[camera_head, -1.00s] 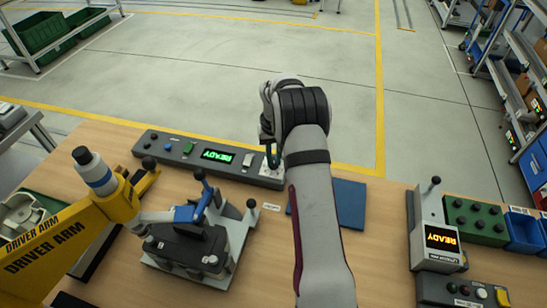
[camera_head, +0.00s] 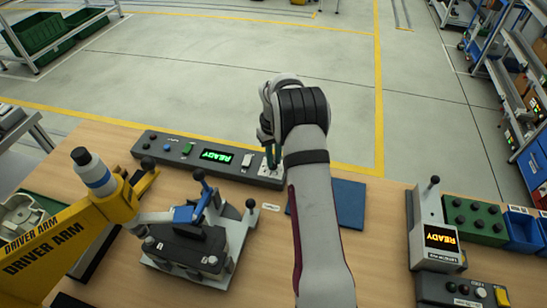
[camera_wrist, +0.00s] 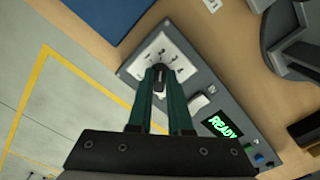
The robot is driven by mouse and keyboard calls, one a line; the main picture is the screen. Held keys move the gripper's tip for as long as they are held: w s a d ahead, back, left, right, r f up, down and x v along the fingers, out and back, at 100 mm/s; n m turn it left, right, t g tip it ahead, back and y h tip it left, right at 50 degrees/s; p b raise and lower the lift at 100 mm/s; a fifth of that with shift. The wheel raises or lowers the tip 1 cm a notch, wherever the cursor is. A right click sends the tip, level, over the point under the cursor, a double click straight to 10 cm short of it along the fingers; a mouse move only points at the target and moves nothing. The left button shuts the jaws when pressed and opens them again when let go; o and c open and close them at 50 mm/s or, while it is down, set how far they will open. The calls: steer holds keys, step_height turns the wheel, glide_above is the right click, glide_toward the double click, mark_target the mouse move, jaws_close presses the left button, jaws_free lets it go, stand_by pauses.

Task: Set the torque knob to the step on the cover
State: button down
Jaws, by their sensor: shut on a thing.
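The torque knob (camera_wrist: 159,78) is a small dark knob on a pale dial plate (camera_wrist: 177,47) with several marks around it, at the end of the grey control panel (camera_wrist: 232,98). My gripper (camera_wrist: 160,72) is shut on the knob, its two green fingers on either side of it. The knob's pointer and setting cannot be read. In the head view my gripper (camera_head: 271,158) is at the right end of the panel (camera_head: 170,152), and my arm hides the knob. A dark covered unit (camera_head: 188,250) sits in a fixture; any step number on it is unreadable.
The panel display (camera_head: 217,155) reads READY in green. The yellow driver arm (camera_head: 60,240) stands at the left, beside the fixture (camera_head: 236,232). A blue mat (camera_head: 348,205) lies right of my arm. A tester (camera_head: 432,225) reading READY and a green block (camera_head: 475,220) stand farther right.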

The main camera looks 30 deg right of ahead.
mark_target(274, 161)
steer(key=c, duration=0.8)
jaws_free()
steer(key=shift+c, duration=0.2)
step_height(274, 161, up, 16)
steer(key=shift+f, duration=0.1)
